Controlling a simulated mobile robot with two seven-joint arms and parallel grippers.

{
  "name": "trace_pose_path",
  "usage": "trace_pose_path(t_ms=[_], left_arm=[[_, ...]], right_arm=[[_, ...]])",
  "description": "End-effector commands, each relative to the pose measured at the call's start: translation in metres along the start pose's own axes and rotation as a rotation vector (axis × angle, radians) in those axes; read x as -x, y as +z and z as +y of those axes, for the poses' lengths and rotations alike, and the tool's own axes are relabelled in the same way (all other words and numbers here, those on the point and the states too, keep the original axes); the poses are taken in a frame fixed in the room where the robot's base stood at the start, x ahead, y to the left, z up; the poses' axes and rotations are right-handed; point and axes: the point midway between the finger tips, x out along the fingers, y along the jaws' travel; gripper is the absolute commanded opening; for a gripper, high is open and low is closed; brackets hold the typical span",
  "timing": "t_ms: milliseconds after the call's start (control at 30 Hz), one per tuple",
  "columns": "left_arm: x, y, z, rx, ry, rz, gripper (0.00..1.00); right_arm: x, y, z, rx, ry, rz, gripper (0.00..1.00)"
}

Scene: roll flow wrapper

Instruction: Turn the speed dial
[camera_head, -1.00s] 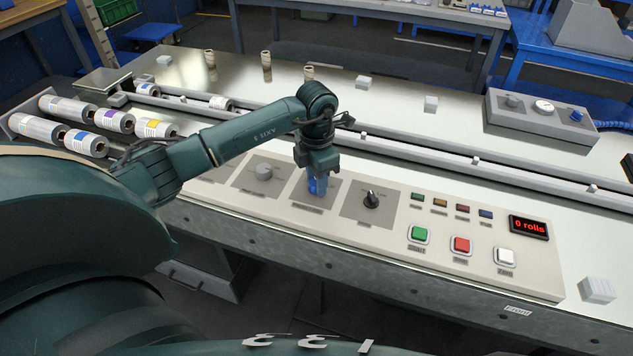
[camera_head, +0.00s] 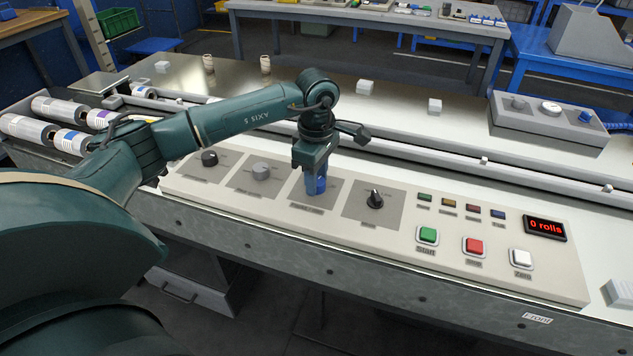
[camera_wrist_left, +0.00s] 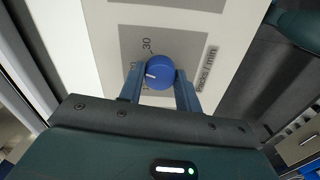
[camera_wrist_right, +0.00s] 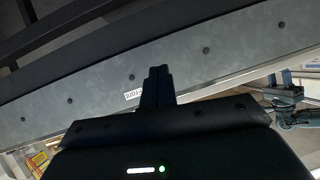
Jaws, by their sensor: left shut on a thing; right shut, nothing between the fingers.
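The speed dial is a round blue knob (camera_wrist_left: 159,72) with a white pointer line, on a grey square marked "packs / min" in the left wrist view. My left gripper (camera_wrist_left: 160,85) is shut on it, one finger on each side. The white line points to the left in that view, below the printed 30. In the head view my left gripper (camera_head: 316,182) comes down over the knob from above and mostly hides it. My right gripper (camera_wrist_right: 157,75) is shut and empty, in front of the machine's grey front face, and shows only in its wrist view.
The control panel (camera_head: 400,245) also carries a black knob (camera_head: 375,199), a grey knob (camera_head: 261,171), a green button (camera_head: 428,235), a red button (camera_head: 474,245) and a white button (camera_head: 522,257). The display (camera_head: 545,227) reads "0 rolls". Several rolls lie at the left.

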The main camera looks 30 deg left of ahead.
Motion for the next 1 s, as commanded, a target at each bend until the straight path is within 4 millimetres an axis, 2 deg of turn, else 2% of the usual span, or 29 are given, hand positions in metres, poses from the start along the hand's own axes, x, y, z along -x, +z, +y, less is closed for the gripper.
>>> trace_pose_path(t_ms=[200,600,1000], left_arm=[[-0.0009,0.0003,0.001,-0.205,0.005,-0.002,0.11],[-0.0002,0.001,0.0008,-0.557,0.005,-0.002,0.11],[0.001,0.0013,0.0004,-0.757,0.004,-0.003,0.11]], right_arm=[[-0.0053,0.0093,0.0003,-0.019,-0.007,0.005,0.0],[-0.0059,0.0128,0.0013,-0.031,-0.009,0.031,0.0],[-0.0014,0.0097,0.004,-0.022,0.001,0.063,0.0]])
